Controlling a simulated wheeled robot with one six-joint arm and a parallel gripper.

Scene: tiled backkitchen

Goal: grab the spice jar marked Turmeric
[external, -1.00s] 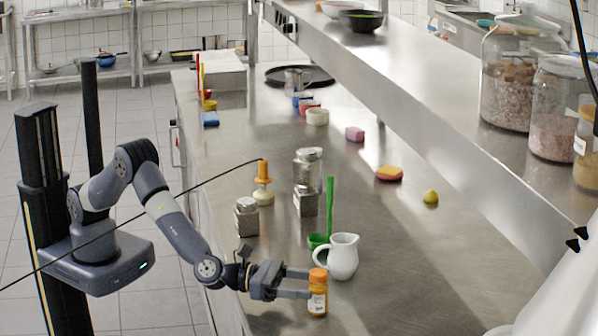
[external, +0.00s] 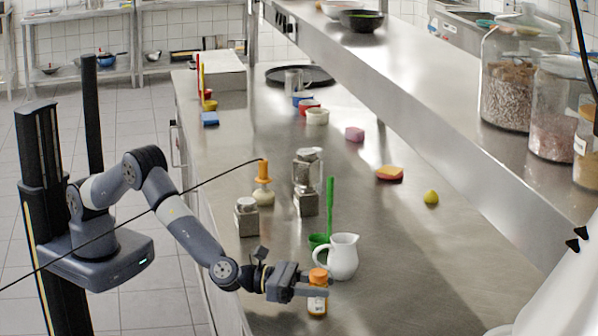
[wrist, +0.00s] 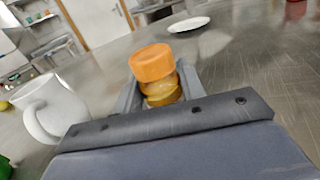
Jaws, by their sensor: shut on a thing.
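The spice jar (external: 317,304) has an orange lid and a yellow-orange body with a pale label. It stands upright on the steel counter near its front edge; its label is too small to read. My gripper (external: 318,291) is shut on the jar, with a finger on each side of it. In the wrist view the jar's orange lid (wrist: 152,63) rises between the fingers, and the gripper body hides its lower part.
A white pitcher (external: 343,257) stands close behind the jar, with a green-handled scoop (external: 329,208) next to it. Metal-topped jars (external: 247,217) stand farther back. A raised steel shelf (external: 440,120) runs along the right. The counter right of the pitcher is clear.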

